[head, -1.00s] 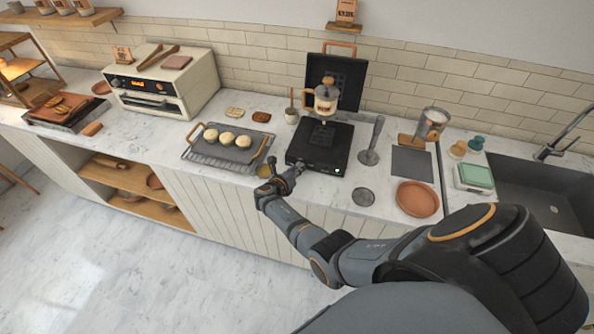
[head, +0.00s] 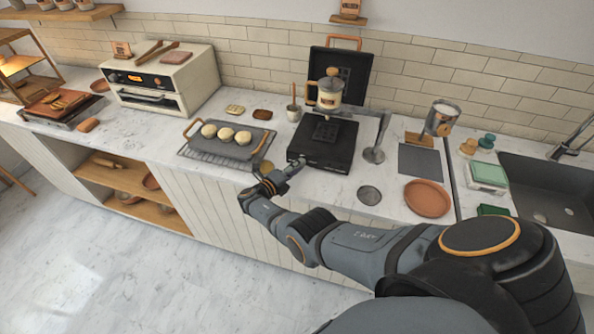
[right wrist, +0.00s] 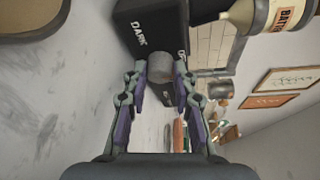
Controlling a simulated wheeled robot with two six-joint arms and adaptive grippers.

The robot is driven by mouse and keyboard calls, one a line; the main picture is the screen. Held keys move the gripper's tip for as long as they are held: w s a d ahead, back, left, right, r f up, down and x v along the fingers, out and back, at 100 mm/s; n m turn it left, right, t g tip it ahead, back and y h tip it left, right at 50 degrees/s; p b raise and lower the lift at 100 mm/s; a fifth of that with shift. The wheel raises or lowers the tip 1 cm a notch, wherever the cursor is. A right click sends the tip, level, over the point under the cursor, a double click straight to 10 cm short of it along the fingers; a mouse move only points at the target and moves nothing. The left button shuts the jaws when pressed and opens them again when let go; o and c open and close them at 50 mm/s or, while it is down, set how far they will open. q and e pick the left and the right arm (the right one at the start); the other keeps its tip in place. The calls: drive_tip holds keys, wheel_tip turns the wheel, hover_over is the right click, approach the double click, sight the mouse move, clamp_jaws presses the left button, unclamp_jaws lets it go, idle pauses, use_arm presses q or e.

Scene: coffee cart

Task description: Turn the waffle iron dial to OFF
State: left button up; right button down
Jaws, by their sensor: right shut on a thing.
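The black waffle iron (head: 325,145) stands on the counter with its lid (head: 342,72) raised at the back. Its grey round dial (right wrist: 160,66) is on the front face, beside the label DARK; another label next to it is mostly hidden. My right gripper (head: 295,168) reaches the iron's front left corner. In the right wrist view its fingers (right wrist: 160,80) are shut on the dial, one on each side. The dial's pointer and setting cannot be read. My left gripper is not in view.
A cream batter dispenser (head: 329,90) is at the waffle iron, in front of the raised lid. A tray (head: 190,138) with dough balls lies left of it. A terracotta plate (head: 427,198) lies farther right.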

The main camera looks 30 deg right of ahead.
drive_tip(key=shift+n, duration=0.3)
idle(0.4)
drive_tip(key=c, duration=1.1)
unclamp_jaws()
drive_tip(key=shift+o, duration=0.2)
